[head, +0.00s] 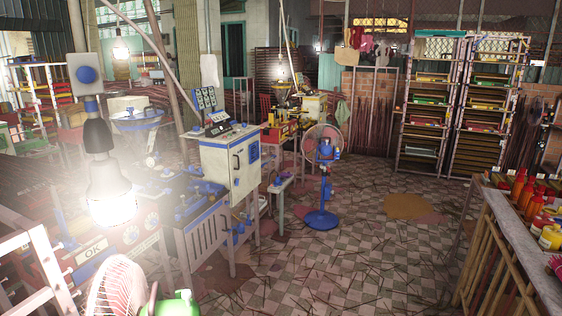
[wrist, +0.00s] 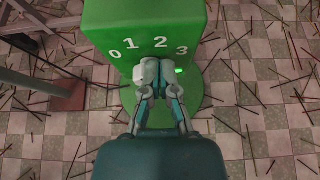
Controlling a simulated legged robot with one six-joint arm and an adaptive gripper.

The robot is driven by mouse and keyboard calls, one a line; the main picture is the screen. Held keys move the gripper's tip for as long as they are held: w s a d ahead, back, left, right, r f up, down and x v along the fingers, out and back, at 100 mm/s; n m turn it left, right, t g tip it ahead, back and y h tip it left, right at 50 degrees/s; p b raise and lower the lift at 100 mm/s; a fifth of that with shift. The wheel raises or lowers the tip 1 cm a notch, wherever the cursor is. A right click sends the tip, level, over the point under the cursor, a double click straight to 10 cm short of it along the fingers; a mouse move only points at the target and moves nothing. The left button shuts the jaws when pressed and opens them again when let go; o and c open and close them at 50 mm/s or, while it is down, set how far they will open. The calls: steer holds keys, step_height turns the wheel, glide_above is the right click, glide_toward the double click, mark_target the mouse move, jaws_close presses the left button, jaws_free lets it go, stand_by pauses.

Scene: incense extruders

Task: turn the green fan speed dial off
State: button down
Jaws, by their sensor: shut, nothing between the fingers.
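The green fan control box (wrist: 112,25) fills the upper middle of the wrist view, with white numbers 0, 1, 2 and 3 in an arc on its face. A small green light glows under the 3. My gripper (wrist: 158,72) is shut, its fingertips just below the numbers at the box's face. The fingers cover the spot where the dial would sit, so I cannot make out the dial or its setting. In the head view, the green fan (head: 172,304) shows at the bottom edge beside its pinkish fan cage (head: 115,288). My gripper does not show there.
The checkered floor (wrist: 265,130) is strewn with thin sticks. In the head view, a lit hanging bulb (head: 112,205) is close in front. A blue standing fan (head: 322,218), machines with a white control cabinet (head: 218,160) and a bottle-laden table (head: 520,240) stand around open floor.

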steer(key=shift+s+a, duration=0.2)
steer(key=shift+s, duration=0.3)
steer(key=shift+s+a, duration=0.15)
steer(key=shift+s, duration=0.35)
stand_by(0.4)
steer(key=s+d, duration=0.2)
steer(key=d, duration=0.3)
steer(key=shift+s+d+r, duration=0.2)
steer(key=shift+d+r, duration=0.05)
steer(key=shift+r, duration=0.15)
steer(key=shift+w, duration=0.1)
stand_by(0.4)
steer(key=w+a, duration=0.4)
steer(key=a, duration=0.1)
stand_by(0.5)
steer(key=shift+f, duration=0.1)
